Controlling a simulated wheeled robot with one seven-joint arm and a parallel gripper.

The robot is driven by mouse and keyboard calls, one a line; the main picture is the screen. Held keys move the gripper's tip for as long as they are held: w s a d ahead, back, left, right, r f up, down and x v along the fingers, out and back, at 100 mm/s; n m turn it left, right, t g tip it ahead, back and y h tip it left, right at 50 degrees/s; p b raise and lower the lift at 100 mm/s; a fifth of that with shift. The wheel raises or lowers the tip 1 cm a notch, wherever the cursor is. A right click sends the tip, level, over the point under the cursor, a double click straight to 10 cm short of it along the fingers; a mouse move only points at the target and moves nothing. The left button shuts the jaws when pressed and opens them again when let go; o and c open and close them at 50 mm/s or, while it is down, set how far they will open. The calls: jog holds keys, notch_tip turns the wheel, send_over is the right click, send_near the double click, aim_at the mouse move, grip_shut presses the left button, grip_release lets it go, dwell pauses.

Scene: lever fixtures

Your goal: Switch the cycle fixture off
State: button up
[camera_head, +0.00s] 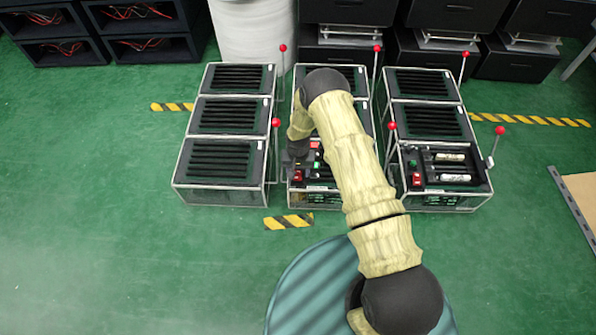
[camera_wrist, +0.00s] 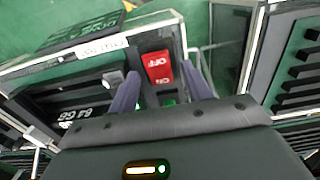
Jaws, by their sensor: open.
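The middle fixture (camera_head: 320,198) is a black box in a clear frame, partly hidden under my arm. Its front panel carries a red rocker switch (camera_head: 297,177). In the wrist view the red half of the switch (camera_wrist: 158,67) reads OFF, and a part marked ON with green shows below it. A white label (camera_wrist: 102,48) lies beside the switch, its print too small to read surely. My gripper (camera_wrist: 160,77) is open, with one finger on each side of the switch and nothing held. Whether a finger touches the switch cannot be told.
A similar fixture (camera_head: 222,163) stands at left, and another (camera_head: 440,190) at right with its own red switch. Upright levers with red knobs (camera_head: 392,126) rise between the fixtures. Black shelves and a white cylinder (camera_head: 252,35) stand behind. Green floor is clear at left.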

jog(key=c, duration=1)
jog(key=shift+s+r+p, duration=0.1)
jog(key=shift+p, duration=0.3)
jog(key=shift+s+t+p, duration=0.3)
jog(key=shift+t+p, duration=0.65)
jog(key=shift+t, duration=0.15)
jog(key=shift+s+t+p, duration=0.15)
jog(key=shift+t+p, duration=0.2)
jog(key=shift+t, duration=0.45)
jog(key=shift+s+t+p, duration=0.15)
jog(key=shift+t+p, duration=0.2)
jog(key=shift+t, duration=0.45)
jog(key=o, duration=1)
jog(key=p+v, duration=0.6)
jog(key=v, duration=1.1)
jog(key=shift+s+a, duration=0.15)
jog(key=shift+s, duration=0.2)
